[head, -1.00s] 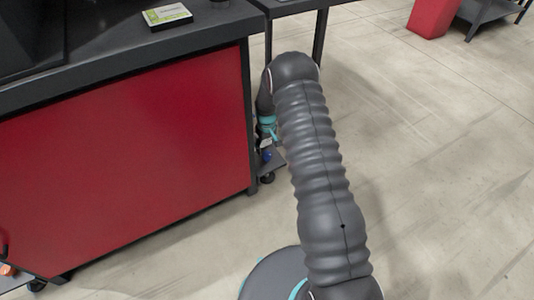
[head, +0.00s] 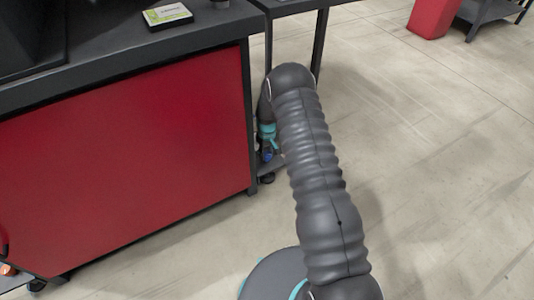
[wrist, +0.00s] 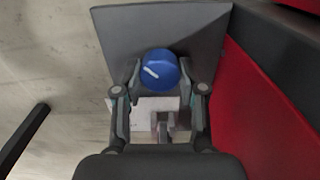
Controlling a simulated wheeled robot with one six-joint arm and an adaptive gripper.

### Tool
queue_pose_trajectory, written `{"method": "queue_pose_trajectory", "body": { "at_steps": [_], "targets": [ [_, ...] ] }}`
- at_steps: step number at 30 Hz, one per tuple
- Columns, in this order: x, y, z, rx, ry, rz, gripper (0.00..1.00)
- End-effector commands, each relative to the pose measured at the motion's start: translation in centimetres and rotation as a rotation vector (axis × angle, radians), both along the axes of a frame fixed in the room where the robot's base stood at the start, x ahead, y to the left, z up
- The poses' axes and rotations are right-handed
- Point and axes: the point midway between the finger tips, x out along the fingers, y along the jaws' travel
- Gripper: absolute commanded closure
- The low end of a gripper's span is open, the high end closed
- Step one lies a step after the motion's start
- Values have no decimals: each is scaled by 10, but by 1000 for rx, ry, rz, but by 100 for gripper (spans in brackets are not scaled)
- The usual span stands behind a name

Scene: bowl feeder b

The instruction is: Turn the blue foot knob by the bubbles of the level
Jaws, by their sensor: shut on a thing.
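The blue foot knob (wrist: 159,70), round with a white line on its top, sits between the fingertips of my gripper (wrist: 160,76) in the wrist view. The gripper is shut on it from both sides. The white line slants from upper left to lower right. In the head view the knob (head: 267,156) is a small blue spot low beside the bench leg, partly hidden by my arm. The level (head: 167,15), a box with a yellow-green face, lies on the dark bench top. Its bubbles are too small to read.
A dark grey plate (wrist: 205,25) lies around the knob. The red bench panel (head: 130,160) stands close on the gripper's right in the wrist view. A dark leg (wrist: 24,140) stands at lower left there. Open floor (head: 440,170) lies to the right in the head view.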

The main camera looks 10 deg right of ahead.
Motion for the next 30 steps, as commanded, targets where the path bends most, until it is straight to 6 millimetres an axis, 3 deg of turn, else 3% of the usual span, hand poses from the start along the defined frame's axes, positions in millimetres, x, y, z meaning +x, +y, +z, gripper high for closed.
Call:
{"method": "queue_pose_trajectory", "body": {
  "at_steps": [16,17,20,30],
  "targets": [
    [0,0,0,0,1,-99,94],
    [0,0,0,0,1,-99,57],
    [0,0,0,0,1,-99,34],
    [0,0,2,0,0,-98,34]
  ]
}}
